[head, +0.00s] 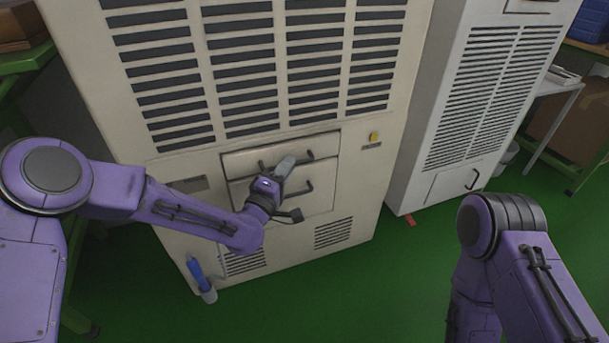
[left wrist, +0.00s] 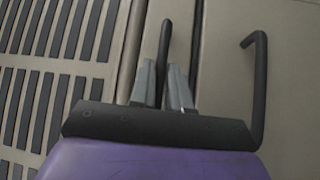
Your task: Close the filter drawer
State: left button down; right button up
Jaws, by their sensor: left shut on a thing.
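The beige cabinet (head: 200,166) has two drawers low on its front, one above the other. The upper drawer (head: 240,161) has a dark bar handle (head: 309,156), and the lower drawer (head: 318,202) has a similar one (head: 308,187). My left gripper (head: 285,167) is at the upper drawer's front. In the left wrist view, its grey fingers (left wrist: 163,88) are shut on a dark handle (left wrist: 166,40), with the lower drawer's handle (left wrist: 260,90) free to the right. How far the upper drawer stands out is hard to tell. My right gripper is out of view.
A white louvred cabinet (head: 408,170) stands to the right. A blue and white bottle-like object (head: 200,278) is at the beige cabinet's lower left. A yellow switch (head: 374,137) is right of the drawers. Green floor (head: 390,270) in front is clear.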

pick_arm(q)
jog(key=shift+w+a+r, duration=0.15)
jog(key=shift+r, duration=0.05)
jog(key=c, duration=1.2)
grip_release()
jog(key=shift+o, duration=0.2)
jog(key=shift+w+f, duration=0.1)
jog(key=shift+f, duration=0.05)
jog(key=v, duration=1)
jog(key=shift+s+a, duration=0.15)
jog(key=shift+s, duration=0.15)
